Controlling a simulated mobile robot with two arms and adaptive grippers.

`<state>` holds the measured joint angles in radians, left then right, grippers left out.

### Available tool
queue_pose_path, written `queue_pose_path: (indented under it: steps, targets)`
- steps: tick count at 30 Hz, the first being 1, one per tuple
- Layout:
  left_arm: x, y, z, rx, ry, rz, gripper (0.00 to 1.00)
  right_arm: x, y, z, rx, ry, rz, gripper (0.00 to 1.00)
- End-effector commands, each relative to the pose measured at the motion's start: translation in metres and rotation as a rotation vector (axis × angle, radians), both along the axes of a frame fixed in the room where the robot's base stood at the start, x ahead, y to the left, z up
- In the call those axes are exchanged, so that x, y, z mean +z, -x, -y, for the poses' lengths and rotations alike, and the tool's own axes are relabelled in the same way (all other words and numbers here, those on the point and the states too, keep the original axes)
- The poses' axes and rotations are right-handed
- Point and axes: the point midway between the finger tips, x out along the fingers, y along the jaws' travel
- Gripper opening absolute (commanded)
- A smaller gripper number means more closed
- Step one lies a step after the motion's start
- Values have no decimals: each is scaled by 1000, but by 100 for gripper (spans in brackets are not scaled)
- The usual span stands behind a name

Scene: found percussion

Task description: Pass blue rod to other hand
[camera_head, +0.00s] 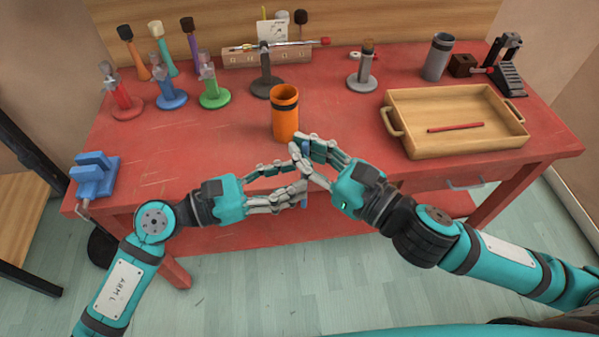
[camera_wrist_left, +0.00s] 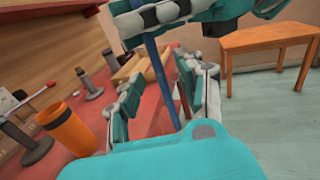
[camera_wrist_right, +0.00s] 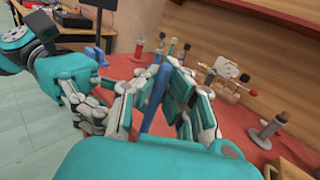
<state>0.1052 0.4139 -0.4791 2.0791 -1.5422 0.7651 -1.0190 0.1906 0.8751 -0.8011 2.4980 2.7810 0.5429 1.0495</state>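The blue rod (camera_wrist_left: 158,75) is upright near the table's front edge. In the head view only small parts of the rod (camera_head: 306,147) show between the fingers. My right gripper (camera_head: 304,146) is closed around its upper part; the rod also shows between its fingers in the right wrist view (camera_wrist_right: 153,103). My left gripper (camera_head: 298,179) is lower, with its fingers spread on either side of the rod's lower part. In the left wrist view there are gaps between the rod and the left fingers. The fingers hide much of the rod.
An orange cup (camera_head: 285,118) stands just behind the hands. A wooden tray (camera_head: 400,147) with a red rod (camera_head: 455,127) is at the right. A blue clamp (camera_head: 95,175) sits at the left edge. Several bottles, mallets and stands line the back. The table's left middle is clear.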

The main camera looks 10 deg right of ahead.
Motion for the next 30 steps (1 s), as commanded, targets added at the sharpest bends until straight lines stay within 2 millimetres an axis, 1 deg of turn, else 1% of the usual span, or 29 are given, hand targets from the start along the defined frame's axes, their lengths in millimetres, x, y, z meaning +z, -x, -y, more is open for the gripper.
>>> queue_pose_path:
  steps: [1, 6, 16, 17, 25, 30]
  targets:
    - [1, -2, 7, 0, 3, 0, 38, 0, 0, 0, 0, 0, 0, 0]
    - [0, -5, 21, 1, 2, -1, 38, 0, 0, 0, 0, 0, 0, 0]
    - [0, -6, 25, 1, 0, -1, 38, 0, 0, 0, 0, 0, 0, 0]
    - [0, -6, 24, 1, 0, -1, 36, 0, 0, 0, 0, 0, 0, 0]
    - [0, -6, 24, 1, 0, -1, 1, 0, 0, 0, 0, 0, 0, 0]
    - [0, -6, 24, 1, 0, -1, 0, 0, 0, 0, 0, 0, 0, 0]
